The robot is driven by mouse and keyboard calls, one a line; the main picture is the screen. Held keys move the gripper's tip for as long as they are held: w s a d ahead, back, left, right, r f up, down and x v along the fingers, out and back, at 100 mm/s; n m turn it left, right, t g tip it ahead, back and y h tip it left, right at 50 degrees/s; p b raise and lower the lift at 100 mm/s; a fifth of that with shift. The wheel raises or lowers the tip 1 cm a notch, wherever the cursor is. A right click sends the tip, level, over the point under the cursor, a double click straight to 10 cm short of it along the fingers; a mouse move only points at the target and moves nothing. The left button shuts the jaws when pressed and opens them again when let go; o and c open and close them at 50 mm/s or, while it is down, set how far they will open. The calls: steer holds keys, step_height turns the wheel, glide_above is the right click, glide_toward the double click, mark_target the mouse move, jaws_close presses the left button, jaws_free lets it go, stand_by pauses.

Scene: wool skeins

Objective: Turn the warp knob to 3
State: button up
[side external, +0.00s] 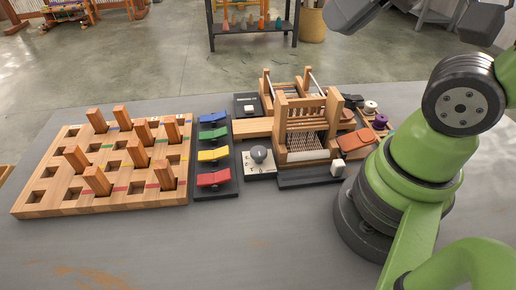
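The warp knob (259,154) is a round dark grey dial on a small pale plate (262,172), in front of the wooden loom (307,125). A light mark shows on its face. The plate carries small dark markings, too small to read, so I cannot tell its setting. My gripper (418,20) shows only in part at the top edge, as two dark grey fingers spread well apart. It is open and empty, high up and clear of the knob. The rest of it is cut off by the frame.
Left of the knob is a dark panel with blue, green, yellow and red rockers (213,155). A wooden peg board (110,165) stands further left. A white switch (338,168), an orange-brown skein (356,140) and spools (380,121) lie right. The table front (200,245) is clear.

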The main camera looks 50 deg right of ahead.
steer(key=o, duration=0.3)
steer(key=shift+w, duration=0.2)
steer(key=o, duration=0.6)
steer(key=shift+w+f+n+g, duration=0.35)
steer(key=shift+w+n, duration=0.15)
steer(key=shift+w, duration=0.1)
steer(key=shift+w+f+n+g, duration=0.35)
steer(key=shift+w+n, duration=0.15)
steer(key=shift+w, duration=0.1)
steer(key=shift+o, duration=0.2)
steer(key=n+g+h, duration=0.2)
steer(key=n+g, duration=0.4)
steer(key=n, duration=0.5)
glide_above(258, 151)
step_height(258, 151, down, 17)
step_height(258, 151, down, 9)
steer(key=shift+f, duration=0.1)
